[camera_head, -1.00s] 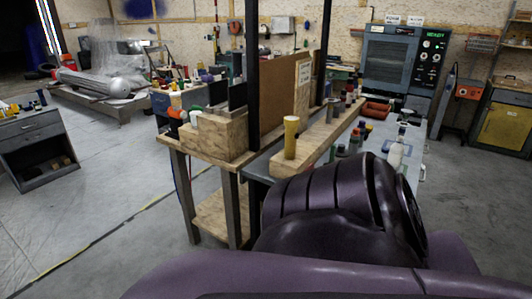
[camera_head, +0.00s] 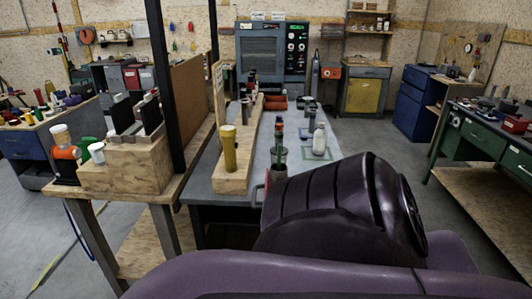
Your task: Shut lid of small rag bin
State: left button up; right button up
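I cannot make out a small rag bin or its lid in the head view. A dark grey cup-like holder (camera_head: 279,157) stands on the grey worktable (camera_head: 208,183), beyond my purple arm or body parts, which fill the bottom centre and hide part of the table. Neither of my grippers shows.
A yellow cylinder (camera_head: 229,148) stands on a wooden board on the worktable, and a white bottle (camera_head: 319,139) stands to its right. A wooden bench (camera_head: 125,168) adjoins at left. A green workbench (camera_head: 490,148) is at right. Grey floor between is open.

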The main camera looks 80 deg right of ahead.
aim_at(268, 184)
jog(key=i+l+z, duration=0.1)
jog(key=i+z, duration=0.3)
jog(key=i, duration=0.15)
jog(key=i+j+z, duration=0.1)
jog(key=i+z, duration=0.3)
jog(key=i, duration=0.15)
jog(key=i+z, duration=0.1)
jog(key=z, duration=0.35)
jog(key=i+z, duration=0.1)
jog(key=z, duration=0.3)
jog(key=j+z, duration=0.1)
jog(key=z, duration=2)
jog(key=i+j, duration=0.05)
jog(key=j, duration=0.05)
